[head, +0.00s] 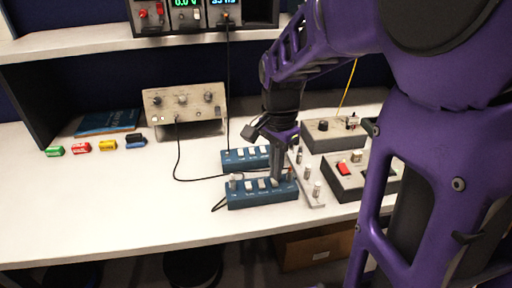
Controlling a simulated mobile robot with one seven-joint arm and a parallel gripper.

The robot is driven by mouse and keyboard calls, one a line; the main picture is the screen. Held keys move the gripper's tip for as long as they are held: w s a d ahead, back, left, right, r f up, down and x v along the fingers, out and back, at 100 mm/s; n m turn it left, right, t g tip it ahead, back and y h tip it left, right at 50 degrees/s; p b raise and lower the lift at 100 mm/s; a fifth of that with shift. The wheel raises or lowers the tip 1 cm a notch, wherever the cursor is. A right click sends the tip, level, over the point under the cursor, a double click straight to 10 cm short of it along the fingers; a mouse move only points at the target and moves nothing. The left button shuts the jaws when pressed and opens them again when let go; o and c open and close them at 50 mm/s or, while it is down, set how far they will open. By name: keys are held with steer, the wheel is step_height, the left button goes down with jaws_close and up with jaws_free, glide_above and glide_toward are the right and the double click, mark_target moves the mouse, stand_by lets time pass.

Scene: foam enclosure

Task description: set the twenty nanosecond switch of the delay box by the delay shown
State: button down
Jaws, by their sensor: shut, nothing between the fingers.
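Two blue boxes with rows of pale switches lie on the white bench, a front one (262,198) and a back one (232,164). I cannot read their labels, so I cannot tell which switch is the twenty nanosecond one. My gripper (276,179) is shut and empty, pointing down at the right part of the front box's switch row. It hides some of the switches there, and I cannot tell whether it touches one. A display (223,3) on the shelf unit shows small blue characters that look like a number with ns, cut by the top edge.
A beige instrument with knobs (185,103) stands behind. Grey boxes (335,135) (365,178) and a pale strip with posts (308,178) lie close on the right. Black cables run to the blue boxes. Several small coloured pieces (81,147) lie left; the front left bench is clear.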

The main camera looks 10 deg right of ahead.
steer(key=shift+f+b, duration=0.35)
steer(key=shift+f, duration=0.6)
stand_by(0.3)
steer(key=shift+r, duration=0.1)
steer(key=shift+r+p, duration=3.05)
steer(key=shift+r, duration=0.4)
